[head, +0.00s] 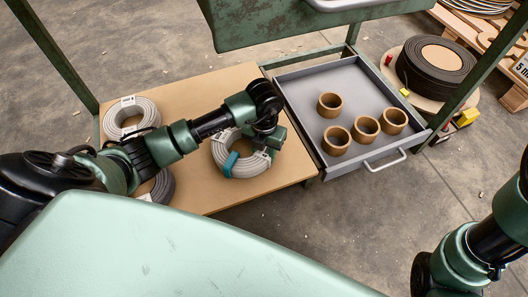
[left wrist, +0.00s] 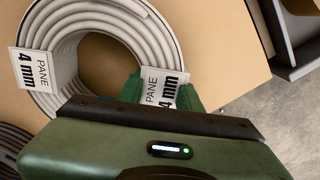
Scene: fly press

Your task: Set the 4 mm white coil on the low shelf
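The pale grey-white coil (head: 222,152) lies at the right part of the low brown board (head: 200,90), which looks like the low shelf. It has a teal band and white tags. In the left wrist view the coil (left wrist: 98,22) shows two "PANE 4 mm" tags. My left gripper (head: 268,142) is over the coil's right side. In the left wrist view its green fingers (left wrist: 162,92) stand on either side of the coil's wall, one in the hole, and look closed against it. Whether the coil touches the board is unclear. My right gripper is out of view.
Another pale coil (head: 116,112) and a darker grey coil (head: 165,184), partly behind my arm, lie at the board's left. An open grey drawer (head: 300,92) with several brown rings adjoins on the right. A green frame (head: 290,62) stands around. A black roll (head: 436,66) sits beyond.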

